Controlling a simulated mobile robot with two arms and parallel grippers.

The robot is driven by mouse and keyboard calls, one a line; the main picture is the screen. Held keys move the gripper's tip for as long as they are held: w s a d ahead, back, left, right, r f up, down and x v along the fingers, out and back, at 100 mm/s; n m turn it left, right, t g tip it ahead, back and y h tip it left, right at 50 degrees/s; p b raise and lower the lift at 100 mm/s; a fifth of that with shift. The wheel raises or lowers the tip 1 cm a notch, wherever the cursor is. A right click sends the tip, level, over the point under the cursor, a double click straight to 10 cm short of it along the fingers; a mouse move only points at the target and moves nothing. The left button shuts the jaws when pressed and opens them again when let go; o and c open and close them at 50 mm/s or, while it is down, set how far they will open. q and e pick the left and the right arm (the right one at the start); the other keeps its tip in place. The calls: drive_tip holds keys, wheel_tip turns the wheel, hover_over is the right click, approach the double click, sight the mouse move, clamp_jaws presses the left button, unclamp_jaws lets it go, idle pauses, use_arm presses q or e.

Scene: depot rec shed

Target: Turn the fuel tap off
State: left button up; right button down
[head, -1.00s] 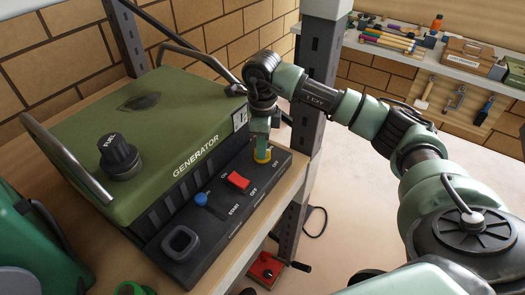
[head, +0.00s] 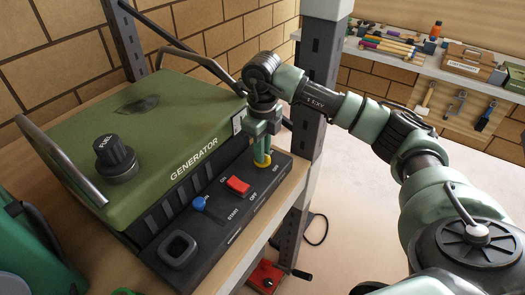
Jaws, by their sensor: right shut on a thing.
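The green generator (head: 150,130) stands on a wooden shelf. Along its front is a dark control panel (head: 222,222). The yellow fuel tap (head: 262,161) is at the panel's far right end, with OFF lettering beside it. My right gripper (head: 261,153) points down over the tap and is shut on it. The fingers hide much of the tap, so its exact setting cannot be told. My left gripper is not in view.
The panel also carries a red switch (head: 237,185), a blue knob (head: 199,203) and a black socket (head: 178,248). A grey post (head: 309,110) stands close behind my right wrist. A tool shelf (head: 455,62) is at the back right.

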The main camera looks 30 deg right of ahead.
drive_tip(key=shift+r, duration=0.1)
drive_tip(key=c, duration=1.4)
unclamp_jaws()
drive_tip(key=shift+c, duration=0.2)
wheel_tip(320, 180, up, 7)
drive_tip(key=shift+f+b, duration=0.1)
drive_tip(key=shift+b, duration=0.85)
drive_tip(key=shift+r, duration=0.5)
